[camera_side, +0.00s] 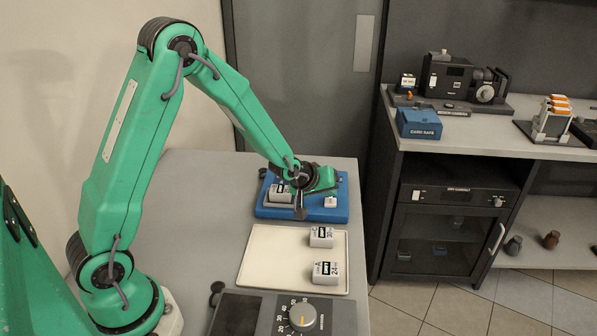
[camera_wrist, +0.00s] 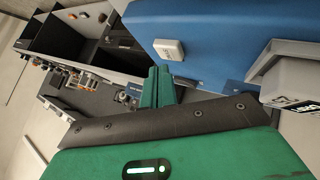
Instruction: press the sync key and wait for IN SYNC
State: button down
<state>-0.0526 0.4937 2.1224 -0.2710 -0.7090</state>
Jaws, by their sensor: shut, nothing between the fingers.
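A blue base (camera_side: 268,208) stands at the far end of the grey bench and fills the top right of the wrist view (camera_wrist: 215,35). A small white key (camera_side: 330,202) is on its right part; it also shows in the wrist view (camera_wrist: 169,49). A labelled block (camera_side: 280,193) sits in a grey cradle (camera_wrist: 288,52) on the base. My gripper (camera_side: 326,183) is low over the base, close to the key; its green fingers (camera_wrist: 157,88) are shut and empty. I cannot tell whether they touch the key. No IN SYNC text is readable.
A cream tray (camera_side: 270,270) in front of the base holds two labelled blocks (camera_side: 321,237) (camera_side: 326,273). Shelves (camera_side: 465,125) with devices stand to the right, across a floor gap.

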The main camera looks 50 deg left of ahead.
aim_at(328, 203)
jog(key=shift+d+f, duration=0.1)
jog(key=shift+f, duration=0.7)
dwell(1.1)
jog(key=shift+r, duration=0.9)
jog(key=shift+r, duration=0.1)
jog(key=shift+r, duration=2.4)
